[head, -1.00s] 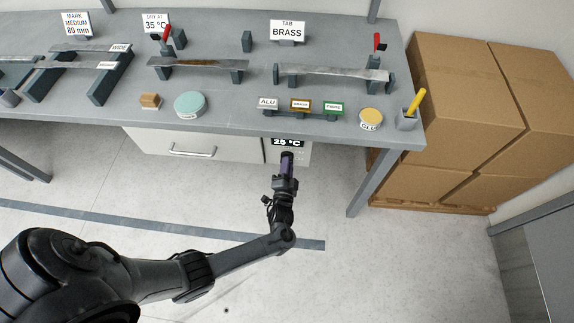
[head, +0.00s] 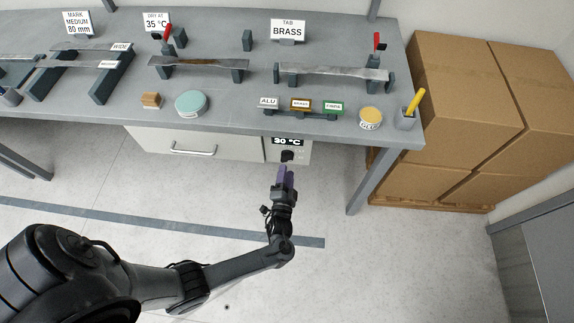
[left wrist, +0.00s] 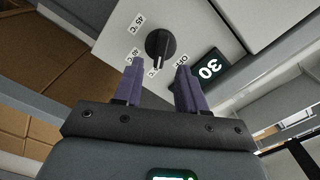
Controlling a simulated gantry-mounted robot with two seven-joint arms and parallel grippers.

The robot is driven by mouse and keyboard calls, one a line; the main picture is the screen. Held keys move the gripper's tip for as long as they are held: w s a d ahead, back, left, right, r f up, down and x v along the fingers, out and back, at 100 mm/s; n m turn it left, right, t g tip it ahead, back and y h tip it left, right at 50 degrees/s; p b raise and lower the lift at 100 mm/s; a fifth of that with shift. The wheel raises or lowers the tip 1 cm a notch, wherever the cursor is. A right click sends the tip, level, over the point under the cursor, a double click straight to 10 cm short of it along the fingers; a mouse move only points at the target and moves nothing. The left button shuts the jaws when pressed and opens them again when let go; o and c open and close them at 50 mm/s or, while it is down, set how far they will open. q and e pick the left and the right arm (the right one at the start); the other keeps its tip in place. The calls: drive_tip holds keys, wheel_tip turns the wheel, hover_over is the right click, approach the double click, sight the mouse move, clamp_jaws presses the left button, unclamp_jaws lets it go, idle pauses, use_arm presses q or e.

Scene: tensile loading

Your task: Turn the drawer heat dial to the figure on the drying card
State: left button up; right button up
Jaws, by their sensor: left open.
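The heat dial is a black knob (head: 288,156) on a light panel under the bench, beside the drawer (head: 190,144). The dial also shows in the left wrist view (left wrist: 160,44), with a white pointer line and printed marks such as 45 °C around it. The display above it (head: 288,141) reads 30 °C; it appears rotated in the left wrist view (left wrist: 209,69). The drying card (head: 157,21) reads 35 °C. My left gripper (head: 286,170) is open and empty, its purple fingers pointing at the dial, just short of it. My right gripper is not in view.
The grey bench top (head: 225,105) overhangs the dial. On it are metal strips on stands, a teal round tin (head: 191,104), small labelled tabs and a glue pot (head: 370,117). A bench leg (head: 362,185) and cardboard boxes (head: 465,95) stand right. The floor in front is clear.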

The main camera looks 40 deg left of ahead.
use_arm(q)
drive_tip(key=v, duration=0.6)
drive_tip(key=shift+s+p, duration=0.2)
drive_tip(key=shift+p, duration=0.2)
drive_tip(key=shift+d, duration=0.15)
